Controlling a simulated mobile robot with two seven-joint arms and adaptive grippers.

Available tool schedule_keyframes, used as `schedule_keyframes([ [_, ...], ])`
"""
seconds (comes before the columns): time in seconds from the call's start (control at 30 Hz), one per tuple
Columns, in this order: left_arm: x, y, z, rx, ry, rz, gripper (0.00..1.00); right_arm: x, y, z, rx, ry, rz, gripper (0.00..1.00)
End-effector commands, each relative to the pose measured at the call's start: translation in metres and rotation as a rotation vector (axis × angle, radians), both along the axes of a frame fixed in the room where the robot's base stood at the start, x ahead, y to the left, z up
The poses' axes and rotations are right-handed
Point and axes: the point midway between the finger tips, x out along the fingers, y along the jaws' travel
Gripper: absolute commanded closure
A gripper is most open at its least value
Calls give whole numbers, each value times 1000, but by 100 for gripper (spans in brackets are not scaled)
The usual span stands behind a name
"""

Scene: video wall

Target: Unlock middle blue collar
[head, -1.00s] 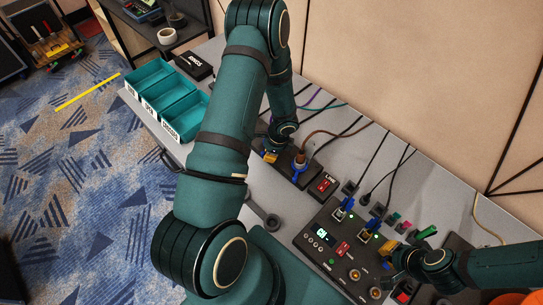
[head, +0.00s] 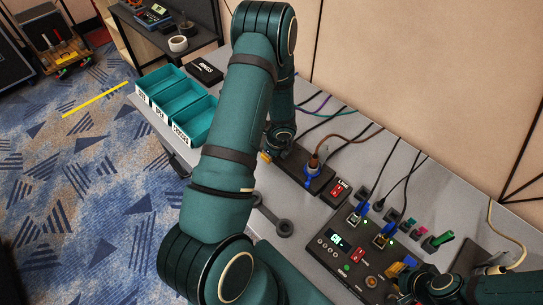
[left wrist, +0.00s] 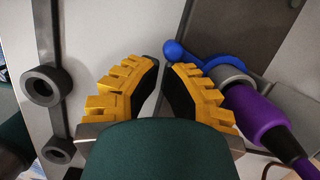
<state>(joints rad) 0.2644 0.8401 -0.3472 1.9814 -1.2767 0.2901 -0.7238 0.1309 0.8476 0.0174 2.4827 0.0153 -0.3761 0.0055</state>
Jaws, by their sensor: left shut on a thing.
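In the left wrist view, a blue collar (left wrist: 216,62) with a round-ended lever sits around the base of a purple plug (left wrist: 258,120). In the head view, my left gripper (head: 267,157) is low at the dark socket strip, and my arm hides that collar. Another blue collar (head: 313,172) shows there around a brown-cabled plug. My right gripper (head: 402,266) is over the control panel's right side; its opening is unclear.
Three teal bins (head: 178,104) and a black box (head: 205,70) stand at the table's left. A dark bar with ring ends (head: 272,215) lies in front of the strip. The control panel (head: 350,258) with cables lies to the right, the wall behind.

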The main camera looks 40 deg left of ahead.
Motion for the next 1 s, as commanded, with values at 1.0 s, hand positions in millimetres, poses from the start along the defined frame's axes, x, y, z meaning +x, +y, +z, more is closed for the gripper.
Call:
schedule_keyframes([
  [1.0, 14, -11, 4, 0, 0, 2, 100, 0, 0, 10, 2, 0, 0, 100],
])
